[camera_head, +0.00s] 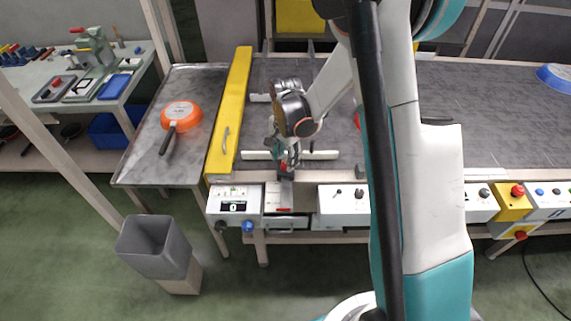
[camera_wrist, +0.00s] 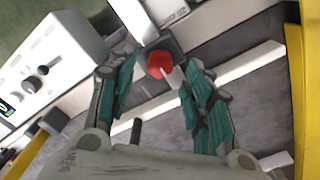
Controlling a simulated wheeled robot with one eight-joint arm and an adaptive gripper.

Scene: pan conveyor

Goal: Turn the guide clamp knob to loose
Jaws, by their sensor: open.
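The guide clamp knob is a red round knob (camera_wrist: 160,65) with a pale lever or pointer, on a dark grey block at the belt's edge. In the camera_head view a small red part (camera_head: 284,167) shows there, mostly hidden by my gripper. My gripper (camera_head: 288,156) points down over it. In the wrist view my gripper (camera_wrist: 163,70) is open, with one teal-padded finger on each side of the knob. I cannot tell whether either finger touches it. White guide rails (camera_head: 320,155) lie on the dark conveyor belt (camera_head: 480,110), near the clamp.
White control boxes (camera_head: 343,205) with knobs line the conveyor's front edge. A yellow barrier (camera_head: 236,100) stands left of my gripper. An orange pan (camera_head: 182,114) lies on the metal side table (camera_head: 190,82). A grey bin (camera_head: 150,245) stands on the floor.

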